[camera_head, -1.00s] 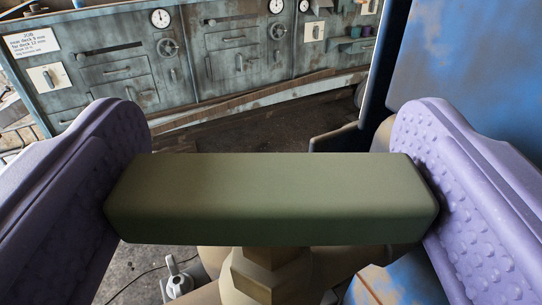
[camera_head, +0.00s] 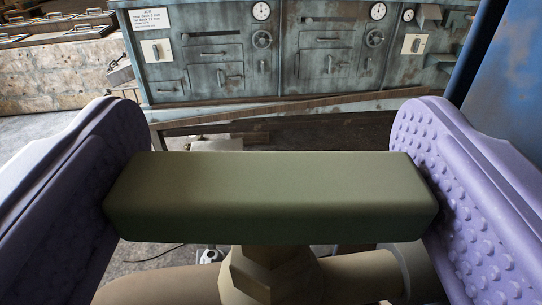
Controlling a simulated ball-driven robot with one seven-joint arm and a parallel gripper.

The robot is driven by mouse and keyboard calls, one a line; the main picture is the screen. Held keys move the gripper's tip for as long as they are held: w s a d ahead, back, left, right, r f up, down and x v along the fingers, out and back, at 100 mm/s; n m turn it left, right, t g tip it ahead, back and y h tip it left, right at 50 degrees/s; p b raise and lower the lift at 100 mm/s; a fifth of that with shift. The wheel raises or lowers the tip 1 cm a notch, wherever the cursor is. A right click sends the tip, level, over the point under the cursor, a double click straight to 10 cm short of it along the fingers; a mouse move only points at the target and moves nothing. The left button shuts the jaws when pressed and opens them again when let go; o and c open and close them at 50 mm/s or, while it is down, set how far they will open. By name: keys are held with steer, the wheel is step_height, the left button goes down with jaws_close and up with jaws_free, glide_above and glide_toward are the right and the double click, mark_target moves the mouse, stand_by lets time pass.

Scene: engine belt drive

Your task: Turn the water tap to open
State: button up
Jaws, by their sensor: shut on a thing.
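The water tap's handle (camera_head: 270,195) is a dark green bar with rounded edges, lying crosswise in the middle of the head camera view. Below it shows a tan hexagonal tap body (camera_head: 270,272) on a tan pipe (camera_head: 160,284). My gripper (camera_head: 270,190) has purple, studded fingers, one at each end of the bar. Both fingers press against the bar's ends, so the gripper is shut on the handle. The far ends of the pipe are cut off by the frame or hidden.
A worn grey-green cabinet (camera_head: 290,65) with gauges, handwheels and drawers stands behind. A blue panel (camera_head: 508,85) rises at the right. A stone wall (camera_head: 60,75) with metal trays on it is at the far left. Dark floor lies between.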

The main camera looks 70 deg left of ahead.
steer(key=shift+r, duration=0.15)
steer(key=o, duration=0.8)
steer(key=shift+a, duration=0.15)
steer(key=shift+v, duration=3.85)
